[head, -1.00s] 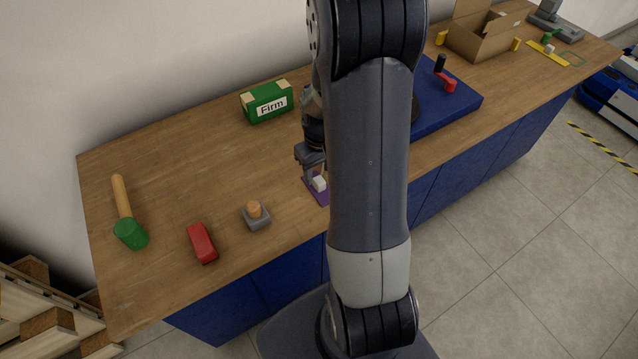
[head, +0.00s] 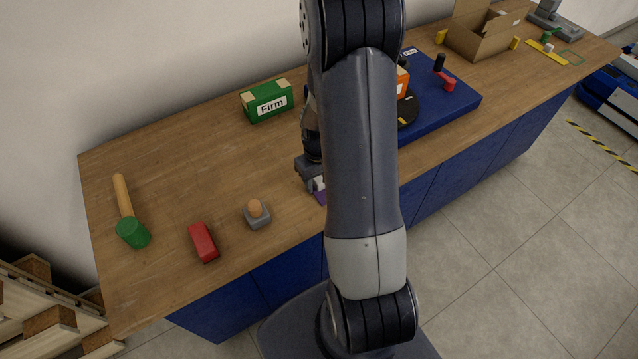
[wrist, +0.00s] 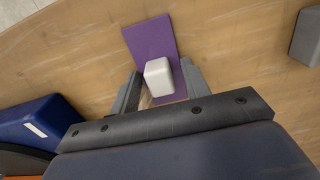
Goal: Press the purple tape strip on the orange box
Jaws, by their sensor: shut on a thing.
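The purple tape strip (wrist: 148,42) lies flat below my gripper in the wrist view, with a white block (wrist: 158,77) on it. A bit of the purple strip (head: 320,197) shows in the head view beside my arm. My gripper (wrist: 160,85) is shut on the white block, one finger on each side. I cannot tell whether the strip touches the table. The orange box (head: 402,82) stands on a black disc (head: 408,112) on the blue platform (head: 440,112), partly hidden by my arm.
A green box marked "Firm" (head: 267,103) stands behind my gripper on the wooden table (head: 190,150). A stamp with a wooden knob (head: 256,212), a red block (head: 203,242) and a green-headed mallet (head: 130,225) lie to the left. A cardboard box (head: 480,45) stands far right.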

